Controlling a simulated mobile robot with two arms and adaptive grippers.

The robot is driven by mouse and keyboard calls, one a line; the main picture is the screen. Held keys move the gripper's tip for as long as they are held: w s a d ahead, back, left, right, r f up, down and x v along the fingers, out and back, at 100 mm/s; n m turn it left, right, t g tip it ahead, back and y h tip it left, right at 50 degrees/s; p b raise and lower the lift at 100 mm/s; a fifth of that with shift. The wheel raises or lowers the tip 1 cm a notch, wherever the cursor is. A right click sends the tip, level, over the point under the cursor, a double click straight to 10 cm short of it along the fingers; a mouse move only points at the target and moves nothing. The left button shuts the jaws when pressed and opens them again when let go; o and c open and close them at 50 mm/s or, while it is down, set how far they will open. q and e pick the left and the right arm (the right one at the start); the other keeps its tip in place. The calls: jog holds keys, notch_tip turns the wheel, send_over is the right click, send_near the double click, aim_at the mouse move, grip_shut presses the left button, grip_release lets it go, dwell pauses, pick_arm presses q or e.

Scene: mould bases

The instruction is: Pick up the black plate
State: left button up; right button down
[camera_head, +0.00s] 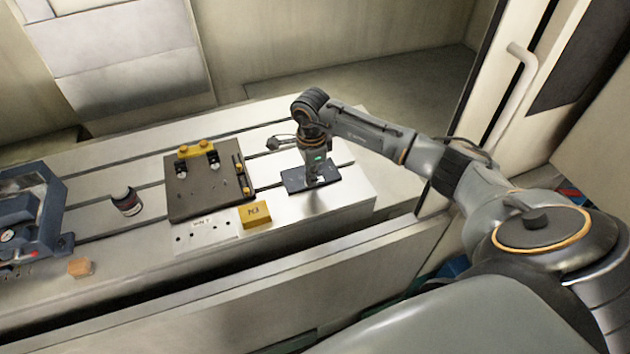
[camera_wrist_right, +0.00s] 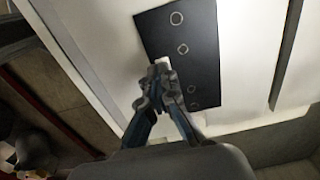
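The black plate (camera_head: 295,183) is a flat dark rectangle near the right end of the metal table. My right gripper (camera_head: 316,178) points down over the plate and hides part of it. In the right wrist view the plate (camera_wrist_right: 205,60) shows several round ring marks or holes. There the right fingertips (camera_wrist_right: 163,75) are close together at the plate's edge, around a small white patch. I cannot tell whether they are shut on the plate. The plate appears to lie flat on the table. My left gripper is not in view.
Left of the plate are a yellow block (camera_head: 255,214), a grey base with yellow clamps (camera_head: 205,185) and a perforated light plate (camera_head: 207,232). Further left are a dark can (camera_head: 127,202), an orange block (camera_head: 80,267) and a blue-grey machine (camera_head: 40,215). Slots cross the table (camera_head: 350,190).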

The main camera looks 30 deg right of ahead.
jog(key=shift+s+f, duration=0.2)
jog(key=shift+f, duration=0.25)
jog(key=shift+w+d+r+b, duration=0.15)
jog(key=shift+w+r+b, duration=0.25)
jog(key=shift+r+b, duration=0.3)
jog(key=shift+w+d+r+b, duration=0.1)
jog(key=shift+w+r+b, duration=0.05)
jog(key=shift+r+b, duration=0.5)
jog(key=s+a+r+b, duration=0.4)
jog(key=a+r, duration=0.6)
jog(key=a, duration=0.3)
jog(key=shift+s+a+r, duration=0.2)
jog(key=shift+s, duration=0.4)
jog(key=shift+c, duration=2.1)
grip_release()
